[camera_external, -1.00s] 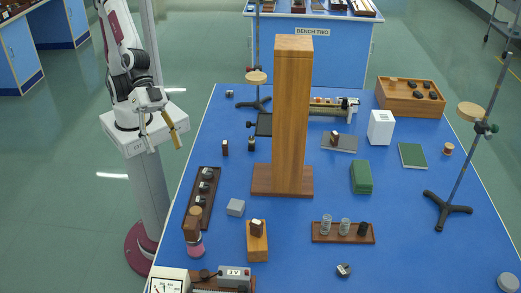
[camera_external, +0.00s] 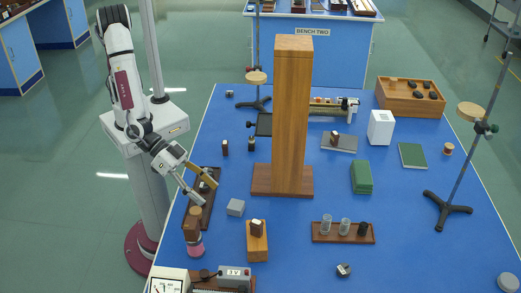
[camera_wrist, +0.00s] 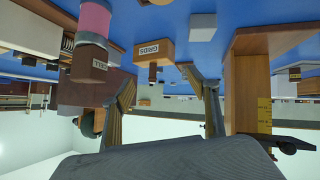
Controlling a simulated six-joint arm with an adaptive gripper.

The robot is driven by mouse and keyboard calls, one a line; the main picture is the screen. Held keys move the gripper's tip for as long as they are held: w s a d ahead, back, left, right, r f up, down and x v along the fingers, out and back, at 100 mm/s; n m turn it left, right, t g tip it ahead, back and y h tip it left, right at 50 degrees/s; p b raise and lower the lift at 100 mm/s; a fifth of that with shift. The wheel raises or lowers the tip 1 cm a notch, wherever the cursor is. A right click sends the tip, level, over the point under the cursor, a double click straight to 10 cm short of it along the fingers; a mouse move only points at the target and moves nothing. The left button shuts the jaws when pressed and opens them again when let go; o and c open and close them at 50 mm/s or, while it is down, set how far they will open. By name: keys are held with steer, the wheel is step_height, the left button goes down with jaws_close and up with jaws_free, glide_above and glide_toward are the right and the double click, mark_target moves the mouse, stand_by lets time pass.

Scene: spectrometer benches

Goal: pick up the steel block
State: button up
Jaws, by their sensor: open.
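A plain grey block (camera_external: 236,207), which looks like the steel block, rests on the blue bench top near its left side. It also shows near the top of the wrist view (camera_wrist: 202,27). My gripper (camera_external: 207,191) is open and empty. In the external view it is to the left of the block and apart from it, over a dark wooden rack (camera_external: 191,217). In the wrist view both fingers of my gripper (camera_wrist: 158,76) are spread, and the block lies beyond the right finger.
A tall wooden column (camera_external: 293,120) stands right of the block. A wooden block with a labelled piece on top (camera_external: 257,243) is in front of it. A pink-banded post (camera_external: 194,236) stands at the front left. A glassware rack (camera_external: 345,238) is to the right.

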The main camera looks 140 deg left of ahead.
mark_target(235, 204)
steer(key=a+f+y, duration=0.1)
steer(key=f, duration=0.1)
steer(key=s+a+f+n+g+y, duration=0.1)
steer(key=a+f, duration=0.1)
steer(key=f, duration=0.1)
steer(key=s+a+f+y, duration=0.1)
steer(key=f+y, duration=0.1)
steer(key=shift+a+f, duration=0.15)
steer(key=shift+f, duration=0.05)
steer(key=shift+s+a+f+g, duration=0.15)
steer(key=shift+a+f+g, duration=0.05)
steer(key=shift+a+g, duration=0.1)
steer(key=shift+x, duration=1.3)
steer(key=shift+a, duration=0.1)
steer(key=shift+x, duration=2.5)
steer(key=shift+s+a, duration=0.1)
steer(key=shift+a, duration=0.05)
steer(key=c, duration=1.5)
